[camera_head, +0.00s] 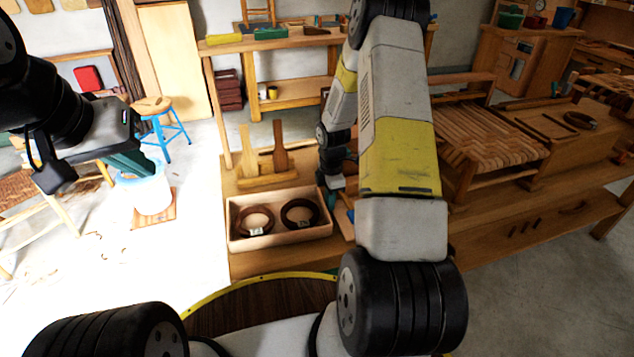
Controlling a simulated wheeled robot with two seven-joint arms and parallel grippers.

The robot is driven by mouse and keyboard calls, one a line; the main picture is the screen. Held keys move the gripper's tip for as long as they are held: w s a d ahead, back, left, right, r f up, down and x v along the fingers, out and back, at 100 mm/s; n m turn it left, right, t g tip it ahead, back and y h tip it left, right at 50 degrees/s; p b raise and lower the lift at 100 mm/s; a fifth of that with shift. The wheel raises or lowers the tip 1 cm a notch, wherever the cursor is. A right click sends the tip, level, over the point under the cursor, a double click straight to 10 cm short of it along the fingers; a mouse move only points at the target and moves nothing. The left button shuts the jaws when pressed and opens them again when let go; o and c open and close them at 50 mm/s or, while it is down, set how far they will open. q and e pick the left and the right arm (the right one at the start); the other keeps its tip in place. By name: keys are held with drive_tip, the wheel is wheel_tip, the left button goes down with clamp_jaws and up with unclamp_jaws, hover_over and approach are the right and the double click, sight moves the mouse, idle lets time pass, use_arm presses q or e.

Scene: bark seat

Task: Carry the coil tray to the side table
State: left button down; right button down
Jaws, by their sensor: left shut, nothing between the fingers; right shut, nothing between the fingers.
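The coil tray (284,240) is a pale wooden open box with two coils in it, a brown coil (256,221) at left and a darker coil (300,212) at right. It rests on a low wooden table (258,265) in front of my base. My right gripper (329,196) is shut and empty, close to the tray's right end and partly hidden by my arm; I cannot tell whether it touches the tray. My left gripper (132,163) is shut and empty, left of the tray, over the floor side. I cannot tell which surface is the side table.
A wooden rack with upright paddles (265,178) stands just behind the tray. A long wooden bench (520,215) with a woven seat (490,140) and another coil (579,120) is at right. A white bucket (150,192) and blue-legged stool (160,125) stand at left.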

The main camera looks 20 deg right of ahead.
approach(300, 218)
wheel_tip(300, 218, down, 6)
drive_tip(key=shift+r, duration=0.25)
